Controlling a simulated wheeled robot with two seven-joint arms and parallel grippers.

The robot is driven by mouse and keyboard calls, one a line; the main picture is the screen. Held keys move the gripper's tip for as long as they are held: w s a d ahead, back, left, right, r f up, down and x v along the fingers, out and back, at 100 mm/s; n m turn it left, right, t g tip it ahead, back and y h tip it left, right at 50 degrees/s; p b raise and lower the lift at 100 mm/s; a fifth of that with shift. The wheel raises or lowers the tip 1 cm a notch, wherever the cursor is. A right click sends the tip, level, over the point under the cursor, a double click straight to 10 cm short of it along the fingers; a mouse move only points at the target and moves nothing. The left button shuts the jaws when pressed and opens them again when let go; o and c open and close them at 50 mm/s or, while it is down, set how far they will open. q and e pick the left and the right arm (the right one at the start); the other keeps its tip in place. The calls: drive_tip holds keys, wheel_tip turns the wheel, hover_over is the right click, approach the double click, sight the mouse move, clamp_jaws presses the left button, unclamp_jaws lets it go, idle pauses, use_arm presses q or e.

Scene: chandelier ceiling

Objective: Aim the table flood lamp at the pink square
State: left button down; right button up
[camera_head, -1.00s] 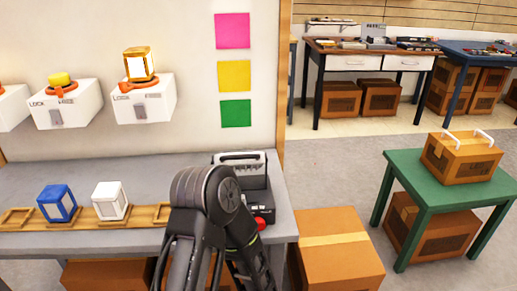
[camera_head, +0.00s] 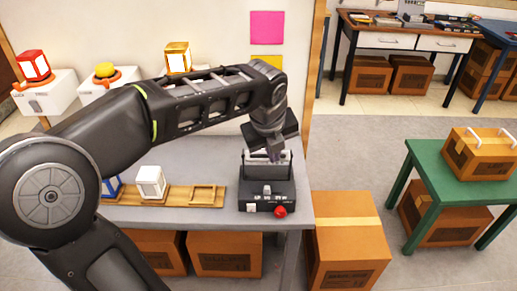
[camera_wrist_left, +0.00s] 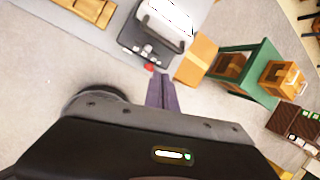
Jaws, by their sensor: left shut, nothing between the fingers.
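The pink square (camera_head: 267,27) is on the pale wall, above and behind the right end of the grey table. In the left wrist view the lamp (camera_wrist_left: 172,22) has a bright white face. My left gripper (camera_head: 275,158) is shut and empty, pointing down at the top of the lamp and overlapping its frame. I cannot tell whether they touch. The closed fingers also show in the left wrist view (camera_wrist_left: 162,88). My right gripper is out of view.
A yellow square (camera_head: 270,61) is partly hidden by my left arm. A wooden rack (camera_head: 203,195) with a white lantern (camera_head: 150,182) lies left of the lamp. A cardboard box (camera_head: 347,245) stands right of the grey table (camera_head: 226,152). A green table (camera_head: 428,160) is farther right.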

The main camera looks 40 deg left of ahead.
use_arm(q)
drive_tip(key=s+a+m, duration=0.1)
drive_tip(key=m, duration=0.1)
drive_tip(key=s+a+r+m+g, duration=0.1)
drive_tip(key=s, duration=0.1)
drive_tip(key=shift+s+a+m+y, duration=0.1)
drive_tip(key=shift+s+m+y, duration=0.05)
drive_tip(key=shift+m+y, duration=0.25)
drive_tip(key=shift+f, duration=0.2)
drive_tip(key=w+a+f+p, duration=0.2)
drive_tip(key=w+a+f, duration=0.1)
drive_tip(key=w+f, duration=0.2)
drive_tip(key=shift+a+f, duration=0.3)
drive_tip(key=shift+f, duration=0.7)
drive_tip(key=shift+r, duration=0.1)
